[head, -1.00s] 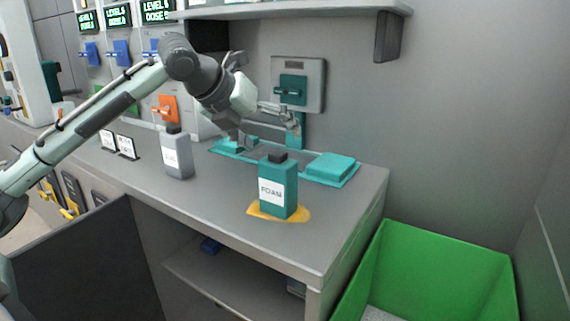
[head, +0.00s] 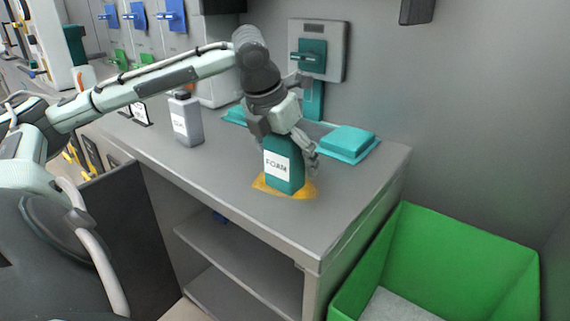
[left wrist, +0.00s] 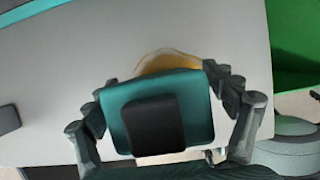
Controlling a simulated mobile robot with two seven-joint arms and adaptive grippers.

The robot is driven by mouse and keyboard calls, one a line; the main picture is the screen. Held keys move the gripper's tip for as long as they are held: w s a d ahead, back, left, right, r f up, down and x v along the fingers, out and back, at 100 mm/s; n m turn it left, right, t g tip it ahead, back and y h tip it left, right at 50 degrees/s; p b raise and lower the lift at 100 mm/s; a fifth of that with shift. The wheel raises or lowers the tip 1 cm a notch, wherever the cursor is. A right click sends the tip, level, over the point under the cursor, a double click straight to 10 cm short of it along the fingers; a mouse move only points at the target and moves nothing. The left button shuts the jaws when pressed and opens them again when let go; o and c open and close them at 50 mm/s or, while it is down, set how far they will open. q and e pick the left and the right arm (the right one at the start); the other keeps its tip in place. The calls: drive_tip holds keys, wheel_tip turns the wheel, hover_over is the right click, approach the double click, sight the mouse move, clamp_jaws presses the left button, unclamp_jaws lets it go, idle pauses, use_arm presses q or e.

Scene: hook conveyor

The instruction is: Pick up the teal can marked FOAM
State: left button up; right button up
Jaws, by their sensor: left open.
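The teal can marked FOAM (head: 283,166) stands upright on the counter, on a yellow-orange patch (head: 312,188). My left gripper (head: 287,150) is above it, pointing down, with its fingers around the can's upper part. In the left wrist view the can (left wrist: 197,112) is seen from above with its black cap (left wrist: 153,125), between the two open fingers of the left gripper (left wrist: 165,120). A gap shows on the left finger's side; contact on the right cannot be told. In the head view the gripper hides the cap. My right gripper is not in view.
A grey bottle (head: 186,120) stands to the left on the counter (head: 225,165). A green bin (head: 450,255) stands at the right below the counter edge.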

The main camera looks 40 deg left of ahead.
use_arm(q)
drive_tip(key=shift+w+f, duration=0.1)
drive_tip(key=shift+f, duration=0.05)
drive_tip(key=c, duration=1.5)
drive_tip(key=shift+o, duration=0.2)
drive_tip(key=shift+r, duration=0.2)
